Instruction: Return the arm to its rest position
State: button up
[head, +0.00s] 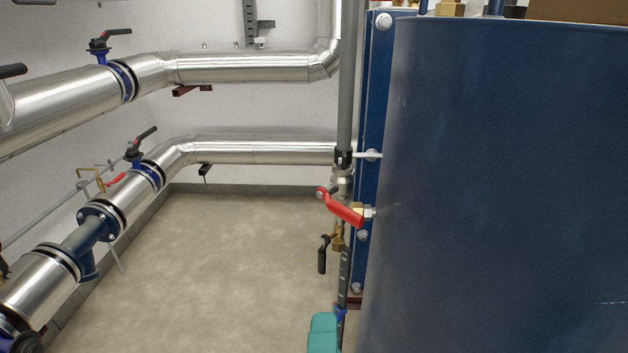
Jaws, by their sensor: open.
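Neither my arm nor my gripper shows in the head view, so I cannot see the arm's pose or the gripper's jaws.
A large dark blue casing (500,180) fills the right side. Beside it, a red-handled valve (345,210) and a black-handled valve (322,255) stick out. A teal object (323,333) is cut off below. Silver pipes (250,67) line the walls. The floor (220,260) between is clear.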

jog(key=d+f+n+g+h, duration=0.2)
jog(key=d+f+n+g, duration=0.55)
jog(key=d+f, duration=1)
jog(key=s+d+f+n+g+y, duration=0.2)
jog(key=s+d+f+n+g, duration=0.25)
jog(key=s+f, duration=0.35)
jog(key=s+d+f+n+g+y, duration=0.1)
jog(key=s+d+f+n+g, duration=0.35)
jog(key=s+f, duration=0.35)
notch_tip(320, 180, up, 25)
jog(key=p, duration=2.4)
jog(key=shift+s+a, duration=0.2)
jog(key=shift+s, duration=0.25)
jog(key=shift+n+t, duration=0.25)
